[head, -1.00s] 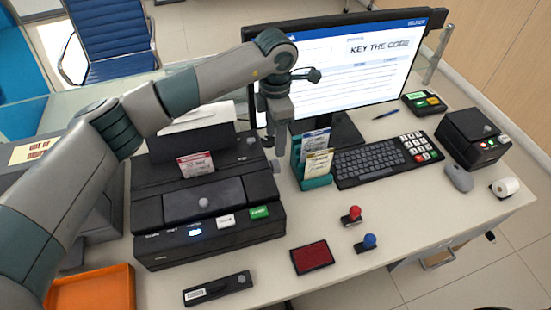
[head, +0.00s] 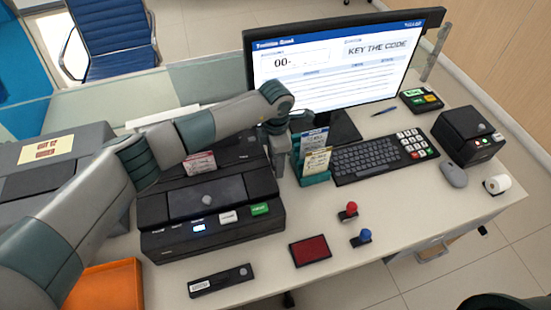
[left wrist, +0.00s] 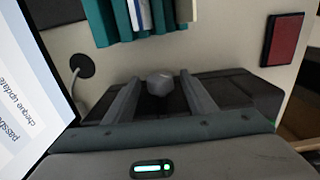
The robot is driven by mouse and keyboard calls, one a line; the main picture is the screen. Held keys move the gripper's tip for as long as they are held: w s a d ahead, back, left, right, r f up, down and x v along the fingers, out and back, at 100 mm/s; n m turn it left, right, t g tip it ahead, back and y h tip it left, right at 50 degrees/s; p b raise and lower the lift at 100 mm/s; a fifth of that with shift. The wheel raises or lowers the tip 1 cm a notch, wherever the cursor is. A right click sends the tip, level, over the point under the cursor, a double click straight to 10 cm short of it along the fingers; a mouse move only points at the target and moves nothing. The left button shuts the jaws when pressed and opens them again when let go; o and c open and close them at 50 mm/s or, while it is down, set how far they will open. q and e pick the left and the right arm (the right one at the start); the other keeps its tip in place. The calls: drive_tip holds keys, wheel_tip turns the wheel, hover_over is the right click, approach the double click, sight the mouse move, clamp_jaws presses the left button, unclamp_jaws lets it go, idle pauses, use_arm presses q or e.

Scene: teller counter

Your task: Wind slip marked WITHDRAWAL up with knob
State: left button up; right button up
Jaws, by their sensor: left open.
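A slip with a red header (head: 200,163) stands upright out of the top of the black printer (head: 215,238); its lettering is too small to read. A grey faceted knob (left wrist: 160,83) shows in the left wrist view, against the dark side of the printer. My left gripper (head: 279,168) is open at the printer's right side, pointing down. In the left wrist view its two fingers stand on either side of the knob, with a gap visible. In the head view the gripper hides the knob. My right gripper is not in view.
A teal holder (head: 314,178) with blue and yellow slips stands close to the right of my gripper. The monitor (head: 340,65) rises behind, with the keyboard (head: 372,160) to the right. Two stamps and a red pad (head: 310,251) lie in front.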

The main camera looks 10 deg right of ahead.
use_arm(q)
drive_tip(key=c, duration=1)
drive_tip(key=shift+c, duration=0.2)
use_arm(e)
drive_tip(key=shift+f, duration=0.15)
